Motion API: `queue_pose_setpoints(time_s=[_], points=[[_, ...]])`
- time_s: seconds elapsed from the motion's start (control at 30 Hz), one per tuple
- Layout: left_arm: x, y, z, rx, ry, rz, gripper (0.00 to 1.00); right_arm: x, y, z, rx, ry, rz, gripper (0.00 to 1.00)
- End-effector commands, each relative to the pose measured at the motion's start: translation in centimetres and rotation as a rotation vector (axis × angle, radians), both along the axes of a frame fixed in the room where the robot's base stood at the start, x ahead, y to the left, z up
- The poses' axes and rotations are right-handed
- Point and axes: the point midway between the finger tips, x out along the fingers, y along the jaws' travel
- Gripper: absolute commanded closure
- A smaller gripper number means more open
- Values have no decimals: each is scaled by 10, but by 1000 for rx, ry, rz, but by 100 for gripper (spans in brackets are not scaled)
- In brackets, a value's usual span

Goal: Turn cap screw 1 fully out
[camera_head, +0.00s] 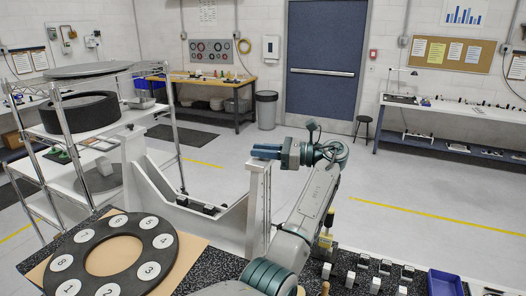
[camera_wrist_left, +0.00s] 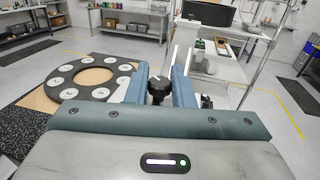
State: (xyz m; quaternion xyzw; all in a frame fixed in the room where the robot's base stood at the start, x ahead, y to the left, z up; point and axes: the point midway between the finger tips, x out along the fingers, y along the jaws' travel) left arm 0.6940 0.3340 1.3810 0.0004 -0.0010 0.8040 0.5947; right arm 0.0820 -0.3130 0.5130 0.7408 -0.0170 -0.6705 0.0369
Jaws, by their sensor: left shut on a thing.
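A black knob-headed screw (camera_wrist_left: 158,88), which I take to be cap screw 1, stands between the blue-grey fingers of my left gripper (camera_wrist_left: 160,68) in the left wrist view. The fingers close on its two sides. In the head view my left gripper (camera_head: 256,151) points left, just above the right post of the white fixture (camera_head: 257,212). The screw is hidden behind the fingers there. How far its thread is out does not show. My right gripper is not in view.
A black ring with numbered white discs (camera_head: 73,247) lies on a tan board at the front left. A wire shelf (camera_head: 105,133) with dark round parts stands behind it. Small black-and-white blocks (camera_head: 363,262) and a blue bin (camera_head: 445,284) sit at the front right.

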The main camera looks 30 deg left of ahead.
Motion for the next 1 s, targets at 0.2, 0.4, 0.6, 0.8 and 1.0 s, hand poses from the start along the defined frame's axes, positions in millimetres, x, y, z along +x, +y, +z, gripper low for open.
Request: queue_pose_setpoints(time_s=[0.2, 0.4, 0.6, 0.8, 1.0], points=[[0, 0, -2, -2, 3, 28, 100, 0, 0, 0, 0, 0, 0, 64], [0, 0, -2, -3, 3, 30, 100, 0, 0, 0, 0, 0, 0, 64], [0, 0, -2, -3, 3, 29, 67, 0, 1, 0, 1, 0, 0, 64], [0, 0, -1, -2, 2, 29, 60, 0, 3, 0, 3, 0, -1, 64], [1, -4, -2, -3, 1, 28, 60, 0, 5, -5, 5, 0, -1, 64]])
